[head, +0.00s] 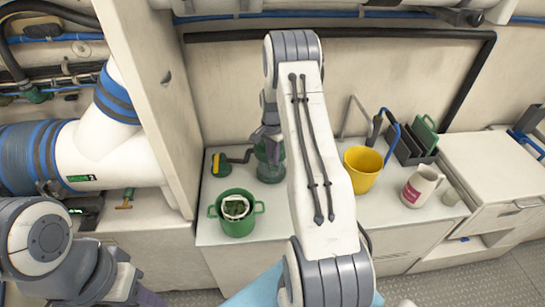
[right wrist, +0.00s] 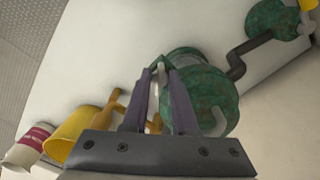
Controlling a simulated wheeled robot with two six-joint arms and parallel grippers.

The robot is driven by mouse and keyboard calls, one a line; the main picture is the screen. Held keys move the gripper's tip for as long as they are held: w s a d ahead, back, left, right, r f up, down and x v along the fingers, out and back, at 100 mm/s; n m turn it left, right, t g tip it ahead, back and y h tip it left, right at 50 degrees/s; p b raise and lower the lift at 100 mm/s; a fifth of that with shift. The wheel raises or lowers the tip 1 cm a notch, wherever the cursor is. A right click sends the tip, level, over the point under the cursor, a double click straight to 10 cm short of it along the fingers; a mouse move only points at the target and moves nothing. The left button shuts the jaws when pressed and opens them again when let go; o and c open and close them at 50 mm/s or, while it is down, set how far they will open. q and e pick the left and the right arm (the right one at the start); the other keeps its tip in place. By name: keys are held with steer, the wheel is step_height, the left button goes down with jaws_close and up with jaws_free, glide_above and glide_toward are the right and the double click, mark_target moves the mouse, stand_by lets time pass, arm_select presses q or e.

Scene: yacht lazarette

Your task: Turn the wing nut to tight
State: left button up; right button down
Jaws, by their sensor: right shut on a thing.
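A green strainer-like fitting (head: 270,165) stands on the white counter, partly hidden by my right arm. It also fills the middle of the right wrist view (right wrist: 206,88), with a pale curved bar across it. My right gripper (head: 267,133) is above the fitting, pointing down.
A dark bent pipe (head: 240,158) joins the fitting to a yellow-and-green part (head: 219,164). A green pot (head: 237,224) stands in front left. A yellow bucket (head: 363,168) and a white jug (head: 420,186) stand to the right. A pale partition (head: 150,90) rises at left.

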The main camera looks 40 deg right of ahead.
stand_by(0.3)
steer(key=c, duration=0.7)
jaws_free()
